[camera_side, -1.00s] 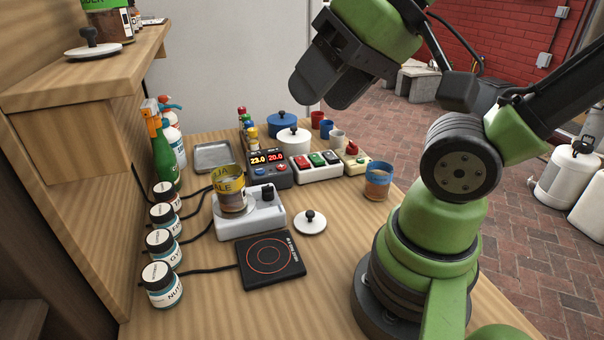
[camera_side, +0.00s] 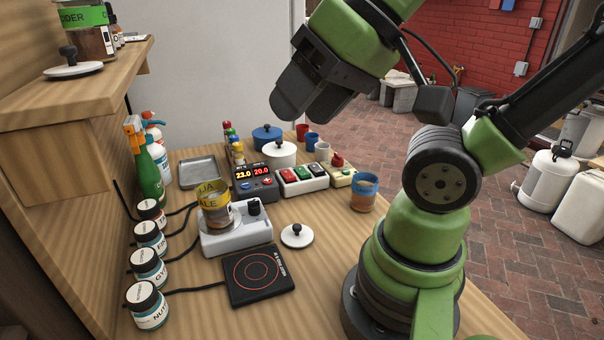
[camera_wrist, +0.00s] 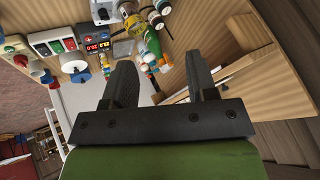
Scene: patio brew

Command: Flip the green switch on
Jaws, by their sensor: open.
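In the wrist view the green switch (camera_wrist: 57,46) shows at the upper left on the switch box (camera_wrist: 52,36). My gripper (camera_side: 305,112) is open and empty, high above the table and the back part of the bench, well apart from the switch. In the wrist view its two fingers (camera_wrist: 160,78) are spread with nothing between them.
A black display unit (camera_side: 254,180) stands left of the switch box, and a cream box with a red button (camera_side: 340,177) right of it. A blue-rimmed cup (camera_side: 363,194) stands front right. A can (camera_side: 214,212) sits on a white device.

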